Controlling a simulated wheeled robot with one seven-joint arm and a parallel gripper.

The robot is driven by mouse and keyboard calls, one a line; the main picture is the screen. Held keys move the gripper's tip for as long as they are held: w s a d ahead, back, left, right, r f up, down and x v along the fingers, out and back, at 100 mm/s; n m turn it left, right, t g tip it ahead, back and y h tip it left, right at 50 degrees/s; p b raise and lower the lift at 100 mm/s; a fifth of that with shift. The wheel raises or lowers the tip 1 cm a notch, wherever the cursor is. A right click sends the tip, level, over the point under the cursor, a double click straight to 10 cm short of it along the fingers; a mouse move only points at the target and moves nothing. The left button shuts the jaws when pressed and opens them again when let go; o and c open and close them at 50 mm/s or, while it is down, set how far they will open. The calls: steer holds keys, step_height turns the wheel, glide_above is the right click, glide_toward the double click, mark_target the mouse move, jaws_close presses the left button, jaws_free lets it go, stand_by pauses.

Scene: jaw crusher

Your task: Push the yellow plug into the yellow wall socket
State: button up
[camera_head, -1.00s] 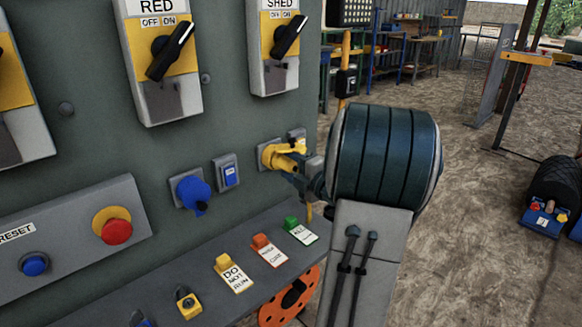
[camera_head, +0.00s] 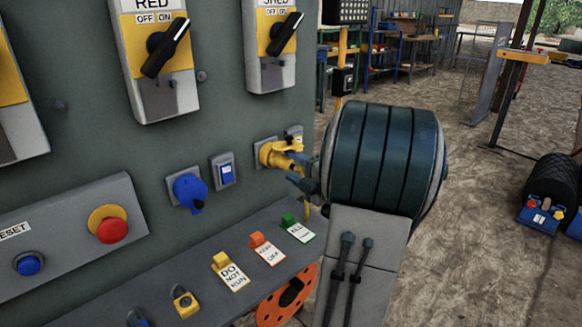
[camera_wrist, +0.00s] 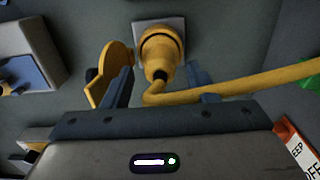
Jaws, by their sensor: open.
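The yellow plug (camera_wrist: 161,62) points away from me into the yellow wall socket (camera_wrist: 158,38) on a light square plate. They look joined, but I cannot see how deep the plug sits. In the head view the yellow plug (camera_head: 283,156) is against the yellow socket (camera_head: 266,153) on the panel. A round yellow flap (camera_wrist: 110,75) stands beside the socket. The yellow cable curls from the plug's back end and runs right. My gripper (camera_wrist: 160,72) is open, its fingers apart on either side of the plug's rear. My gripper (camera_head: 296,169) also shows in the head view, partly hidden by my wrist.
A blue socket (camera_head: 188,190) and a blue switch (camera_head: 224,171) sit left of the yellow socket. A grey ledge (camera_head: 200,270) below carries several tags and padlocks. A red button (camera_head: 110,229) is farther left. Open floor lies to the right.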

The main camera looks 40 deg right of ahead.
steer(key=s, duration=0.6)
steer(key=shift+d+b, duration=0.2)
steer(key=shift+b, duration=0.25)
stand_by(0.6)
